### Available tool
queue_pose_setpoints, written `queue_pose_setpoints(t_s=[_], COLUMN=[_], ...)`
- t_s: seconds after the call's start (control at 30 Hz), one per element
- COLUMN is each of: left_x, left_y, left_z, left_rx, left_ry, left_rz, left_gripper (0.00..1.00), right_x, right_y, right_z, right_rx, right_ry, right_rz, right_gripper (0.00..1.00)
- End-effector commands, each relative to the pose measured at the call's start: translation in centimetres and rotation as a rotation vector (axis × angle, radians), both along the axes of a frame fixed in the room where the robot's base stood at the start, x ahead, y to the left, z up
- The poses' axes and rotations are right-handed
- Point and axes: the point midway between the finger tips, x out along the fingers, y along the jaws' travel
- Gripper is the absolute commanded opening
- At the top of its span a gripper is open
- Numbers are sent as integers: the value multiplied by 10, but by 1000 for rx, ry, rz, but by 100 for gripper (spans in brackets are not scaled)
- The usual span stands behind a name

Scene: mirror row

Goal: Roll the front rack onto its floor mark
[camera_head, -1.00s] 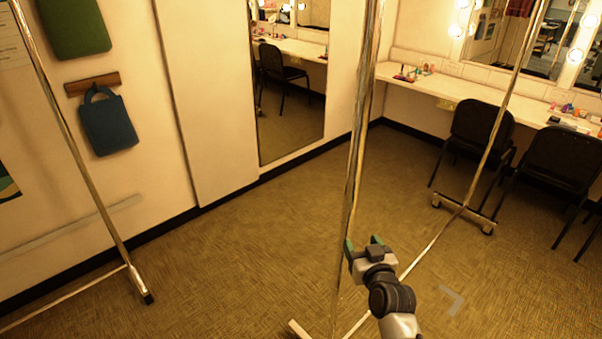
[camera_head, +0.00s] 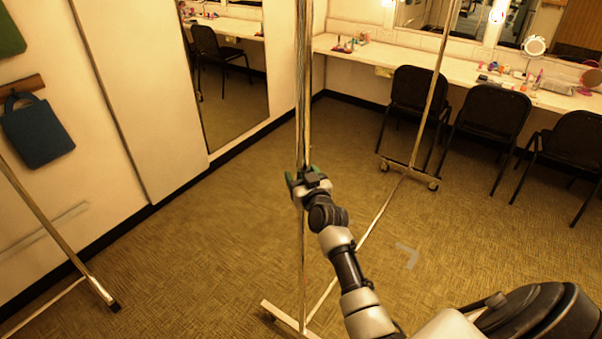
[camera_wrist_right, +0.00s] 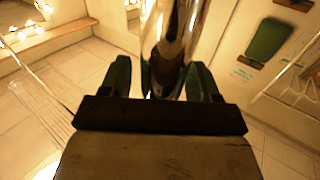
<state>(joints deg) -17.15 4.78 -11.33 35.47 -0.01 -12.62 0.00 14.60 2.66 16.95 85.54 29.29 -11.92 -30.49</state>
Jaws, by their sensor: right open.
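The front rack is a chrome frame on wheels. Its near upright (camera_head: 303,240) stands left of centre, and its far upright (camera_head: 430,105) stands near the chairs. A long bottom bar joins the two wheeled feet. My right gripper (camera_head: 302,174) is at the near upright, with its green fingers open. In the right wrist view the upright (camera_wrist_right: 176,40) stands between the two spread fingers (camera_wrist_right: 158,78); I cannot tell if they touch it. A pale angled floor mark (camera_head: 408,256) lies on the carpet right of the bottom bar. My left gripper is not in view.
Another rack (camera_head: 60,240) stands at the left by the wall. Black chairs (camera_head: 493,112) line the counter (camera_head: 470,75) at the back right. A wall mirror (camera_head: 228,75) and a hanging blue bag (camera_head: 37,130) are at the left. Carpet around the mark is clear.

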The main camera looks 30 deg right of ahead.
Motion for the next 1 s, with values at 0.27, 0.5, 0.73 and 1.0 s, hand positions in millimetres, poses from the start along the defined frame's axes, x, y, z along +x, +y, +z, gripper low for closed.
queue_pose_setpoints(t_s=[0.27,0.5,0.73,1.0], left_x=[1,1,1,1], left_y=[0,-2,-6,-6], left_z=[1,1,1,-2], left_rx=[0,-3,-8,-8], left_ry=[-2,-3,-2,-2], left_rz=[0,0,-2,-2], left_gripper=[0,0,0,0], right_x=[5,4,4,7], right_y=[-1,-1,-1,-2], right_z=[0,0,0,-1], right_rx=[-1,-1,-1,0], right_ry=[1,1,1,0], right_rz=[0,0,0,0], right_gripper=[62,41,5,0])
